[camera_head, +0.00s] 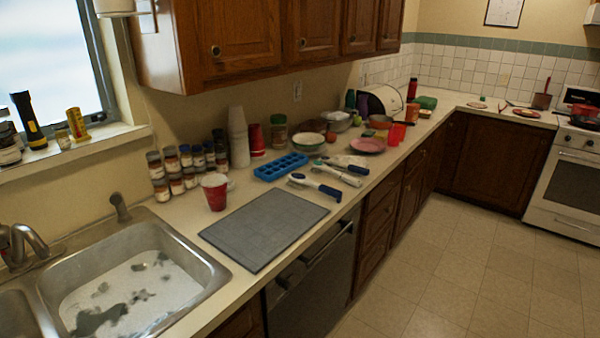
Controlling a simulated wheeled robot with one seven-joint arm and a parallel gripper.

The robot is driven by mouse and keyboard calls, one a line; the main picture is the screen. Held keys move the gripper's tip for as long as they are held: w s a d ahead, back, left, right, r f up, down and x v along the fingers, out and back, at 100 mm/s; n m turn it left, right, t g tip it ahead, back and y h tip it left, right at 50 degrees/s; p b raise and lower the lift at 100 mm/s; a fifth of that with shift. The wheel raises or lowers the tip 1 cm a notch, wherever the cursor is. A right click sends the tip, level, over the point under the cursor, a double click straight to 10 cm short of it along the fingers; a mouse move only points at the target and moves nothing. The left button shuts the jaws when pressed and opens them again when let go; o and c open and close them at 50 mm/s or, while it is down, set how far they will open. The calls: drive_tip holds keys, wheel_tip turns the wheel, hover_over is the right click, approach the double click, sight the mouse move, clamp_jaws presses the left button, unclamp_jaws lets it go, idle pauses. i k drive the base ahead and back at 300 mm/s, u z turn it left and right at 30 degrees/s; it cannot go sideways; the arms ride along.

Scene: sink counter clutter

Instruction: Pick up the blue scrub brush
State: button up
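Several long-handled tools that look like brushes lie on the counter behind the grey mat. The nearest one, possibly the blue scrub brush (328,191), has a pale head at its left end and a dark blue handle at its right end. Just behind it lies a similar tool (347,179) with a pale and green body and a dark blue end. Another dark blue handle (357,169) shows behind that. They are too small to tell which is the scrub brush. My gripper is not in view.
The grey mat (264,226) is bare, between the sink (205,262) and the tools. A blue ice tray (281,166), red cup (215,191) and several spice jars (178,170) stand behind. Upper cabinets (236,45) overhang the counter's back. The floor (455,260) in front is clear.

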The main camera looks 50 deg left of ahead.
sight(295, 178)
drive_tip(key=u, duration=0.45)
drive_tip(key=i, duration=1.7)
drive_tip(key=u, duration=1.8)
drive_tip(key=i, duration=1.05)
drive_tip(key=u, duration=1.15)
